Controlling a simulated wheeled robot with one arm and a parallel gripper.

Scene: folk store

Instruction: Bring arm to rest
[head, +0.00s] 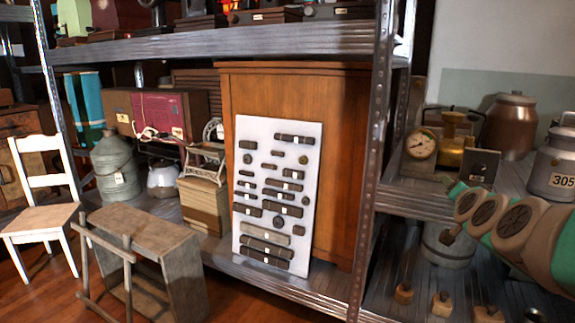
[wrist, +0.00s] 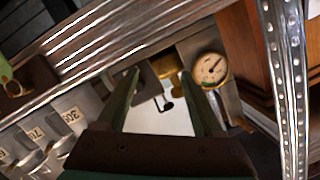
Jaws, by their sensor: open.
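My gripper (wrist: 161,77) shows in the wrist view with its two green fingers spread apart and nothing between them. Past the fingertips are a round dial gauge (wrist: 210,69) and a brass-coloured piece on the shelf unit. In the head view my arm reaches in from the right edge, in front of the lower right shelves. I cannot make out the fingers clearly there.
The gauge (head: 420,144), a brass device (head: 454,140) and a milk can (head: 553,165) stand on the right shelf. A metal post (head: 374,150) stands left of my arm. A white chair (head: 40,215) and a wooden stool (head: 145,240) occupy the floor at left.

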